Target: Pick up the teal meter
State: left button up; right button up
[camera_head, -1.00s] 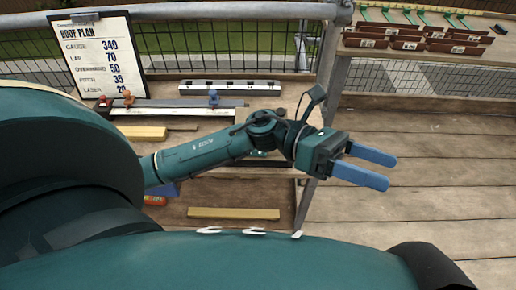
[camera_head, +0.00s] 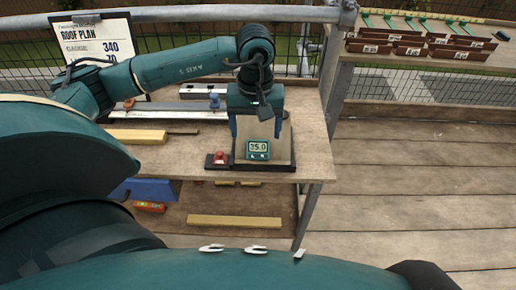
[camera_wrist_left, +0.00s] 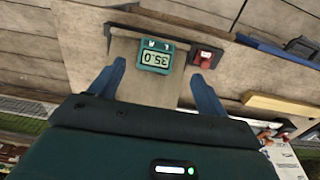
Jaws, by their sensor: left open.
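The teal meter (camera_head: 258,149) is a small box with a display reading 35.0. It sits on a tan board (camera_head: 281,148) with a dark edge, near the front of the workbench's right end. My left gripper (camera_head: 262,130) points down over the board, just behind the meter in the head view. In the left wrist view, the meter (camera_wrist_left: 155,57) lies ahead of and between the two blue fingers of the left gripper (camera_wrist_left: 160,85), with space on both sides. The fingers are apart and empty. My right gripper is in neither view.
A red clamp-like piece (camera_head: 220,158) on a dark base stands just left of the board. A yellow bar (camera_head: 137,136) and long rails lie left on the bench. A yellow bar (camera_head: 234,221) lies on the lower shelf. Brown tiles (camera_head: 408,48) stand on the right table.

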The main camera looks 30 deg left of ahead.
aim_at(258, 149)
pick_arm(q)
jog(key=shift+w+d+f+p, duration=0.1)
jog(key=shift+f+p, duration=0.15)
jog(key=shift+f, duration=1.5)
jog(key=shift+w+d+f+p, duration=0.1)
jog(key=shift+f+p, duration=0.1)
jog(key=shift+f, duration=1.5)
jog(key=shift+c, duration=0.5)
jog(key=c, duration=1)
